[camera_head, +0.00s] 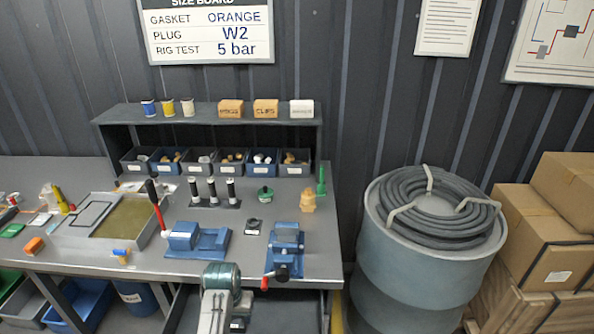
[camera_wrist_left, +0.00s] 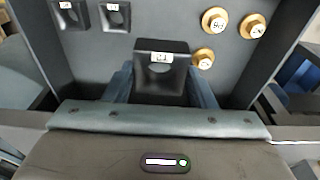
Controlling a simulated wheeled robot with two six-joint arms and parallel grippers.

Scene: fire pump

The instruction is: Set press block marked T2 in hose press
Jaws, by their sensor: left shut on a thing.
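A dark press block (camera_wrist_left: 162,88) with a round recess and a white label is between the fingers of my left gripper (camera_wrist_left: 160,80); the label is too small to read surely. The gripper is shut on it, inside or just above an open drawer (camera_wrist_left: 218,84). In the head view my left wrist hides the block and fingertips. A blue device with a long red lever, apparently the hose press (camera_head: 197,239), stands on the bench. My right gripper is not in view.
Two other dark labelled blocks (camera_wrist_left: 117,18) and several brass round pieces (camera_wrist_left: 214,19) lie in the drawer. A blue vise-like device (camera_head: 287,240) stands at the bench's front right. A shallow tray (camera_head: 78,240) is left. A hose coil lies on a drum (camera_head: 415,270).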

